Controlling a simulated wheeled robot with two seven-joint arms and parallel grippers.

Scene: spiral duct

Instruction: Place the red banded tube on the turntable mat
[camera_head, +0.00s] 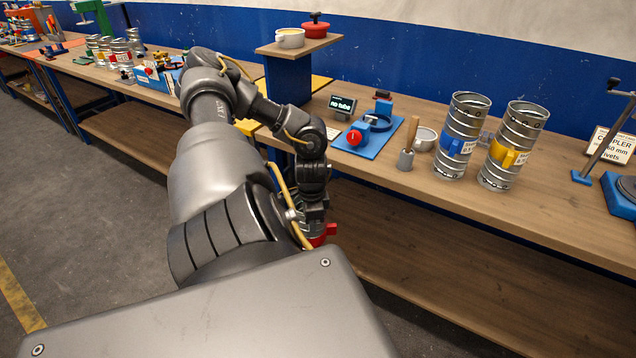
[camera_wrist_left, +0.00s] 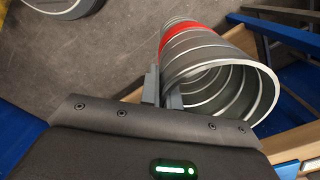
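The red banded tube (camera_wrist_left: 215,72) is a ribbed silver tube with a red band near its far end, its open end facing the camera in the left wrist view. My left gripper (camera_wrist_left: 163,85) has its two fingers close together at the tube's side and appears shut on it. In the head view my left gripper (camera_head: 315,215) hangs in front of the bench edge; only a red bit of the tube (camera_head: 328,232) shows, the rest hidden behind my arm. A dark disc on a blue base (camera_head: 628,186) is cut off at the right; I cannot tell whether it is the turntable mat.
Blue-marked (camera_head: 461,137) and yellow-marked (camera_head: 513,146) tubes stand on the bench (camera_head: 400,190). A blue plate (camera_head: 366,138) carries a ring and red knob beside a "no tube" display (camera_head: 342,104). A wooden-handled tool (camera_head: 407,150) and cup (camera_head: 425,139) stand between. A raised shelf (camera_head: 300,45) holds pots.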

